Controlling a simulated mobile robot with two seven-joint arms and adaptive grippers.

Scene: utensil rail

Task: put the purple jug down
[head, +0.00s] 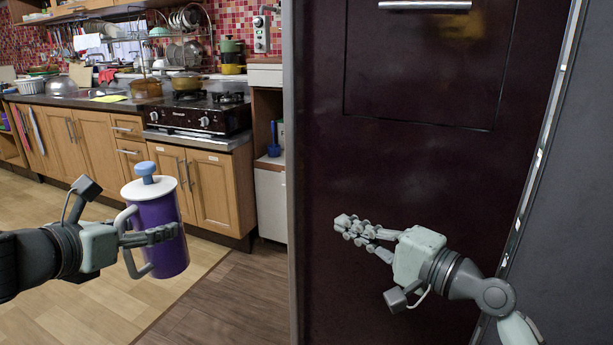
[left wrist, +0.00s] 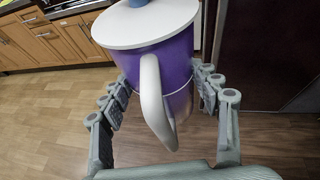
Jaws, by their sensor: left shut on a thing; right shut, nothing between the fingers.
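The purple jug (head: 171,238) has a white lid with a blue knob and a grey-white handle. My left gripper (head: 165,236) is shut on the jug and holds it upright in the air over the floor. In the left wrist view the jug (left wrist: 175,66) sits between the fingers (left wrist: 160,96), with its handle facing the palm. The jug's far side is hidden. My right gripper (head: 352,228) is shut and empty, in front of the dark door panel.
A counter (head: 75,101) with wooden cabinets runs along the back left, with a black stove (head: 200,115) and pots. A dark door panel (head: 420,150) fills the right. The wooden floor (head: 90,310) below the jug is clear.

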